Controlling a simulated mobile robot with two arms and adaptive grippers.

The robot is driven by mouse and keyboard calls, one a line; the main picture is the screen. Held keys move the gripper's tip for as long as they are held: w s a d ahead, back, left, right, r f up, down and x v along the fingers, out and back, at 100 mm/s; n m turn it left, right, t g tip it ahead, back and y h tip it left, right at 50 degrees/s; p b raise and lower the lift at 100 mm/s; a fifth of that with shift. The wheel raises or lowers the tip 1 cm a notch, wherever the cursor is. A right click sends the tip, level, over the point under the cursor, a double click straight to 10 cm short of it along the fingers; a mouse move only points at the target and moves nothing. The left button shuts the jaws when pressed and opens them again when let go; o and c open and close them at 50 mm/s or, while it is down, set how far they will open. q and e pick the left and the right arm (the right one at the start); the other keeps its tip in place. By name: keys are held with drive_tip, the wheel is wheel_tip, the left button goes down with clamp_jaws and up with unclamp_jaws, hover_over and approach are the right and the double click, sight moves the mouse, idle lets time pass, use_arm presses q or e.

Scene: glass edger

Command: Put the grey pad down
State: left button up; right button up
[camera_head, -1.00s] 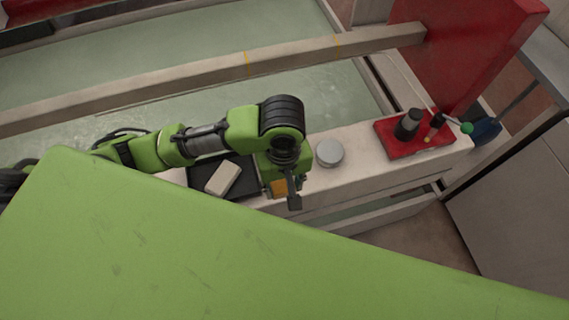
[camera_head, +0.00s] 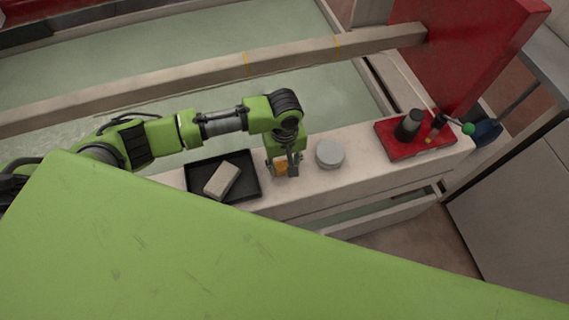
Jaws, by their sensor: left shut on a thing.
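My left gripper (camera_head: 282,169) points down over the pale ledge, between the black tray and a round grey tin. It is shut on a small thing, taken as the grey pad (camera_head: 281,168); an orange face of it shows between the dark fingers. The rest of it is hidden by the fingers, and I cannot tell whether it touches the ledge. The black tray (camera_head: 250,190) lies just left of the gripper, with a light grey-beige block (camera_head: 222,181) tilted across it. My right gripper is not in view.
The round grey tin (camera_head: 330,154) stands close on the gripper's right. Further right, a red tray (camera_head: 390,149) holds a black bottle (camera_head: 409,125) and a smaller dark item. Bare ledge (camera_head: 361,146) lies between tin and red tray. My green body covers the foreground.

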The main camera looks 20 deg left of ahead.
sight(285, 167)
use_arm(q)
drive_tip(key=shift+f, duration=0.2)
drive_tip(key=o, duration=0.8)
wheel_tip(285, 167, up, 12)
drive_tip(key=shift+r+p, duration=0.15)
drive_tip(key=shift+p, duration=0.15)
idle(0.4)
